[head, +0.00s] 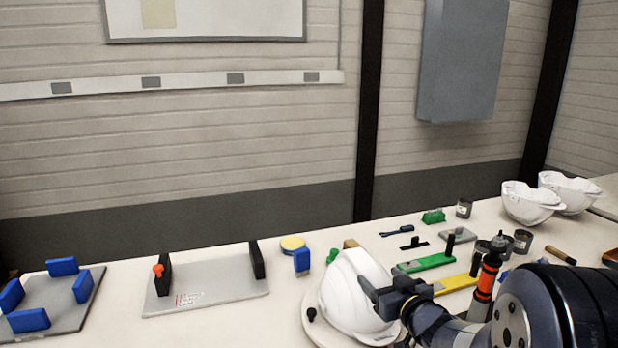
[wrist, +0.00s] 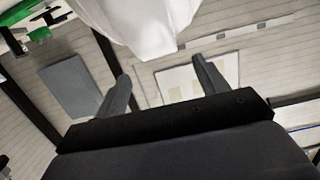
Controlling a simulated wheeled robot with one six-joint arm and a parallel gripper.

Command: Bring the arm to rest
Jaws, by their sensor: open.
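My gripper (head: 388,299) is at the lower right of the head view, in front of a white helmet shell (head: 352,293). The shell stands on a round pale base on the table. In the wrist view my gripper (wrist: 160,82) shows two dark fingers spread apart with nothing between them. The white shell (wrist: 145,22) shows past the fingertips at the top of that view. Whether a fingertip touches the shell cannot be told. My arm hides part of the table at the lower right.
On the table (head: 285,325) are a grey plate with black uprights (head: 210,292), a plate with blue blocks (head: 62,315), a green bar (head: 425,263), an orange-black bottle (head: 486,280) and dark cups. Two more white shells (head: 530,203) stand at the back right. The space above the left table is free.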

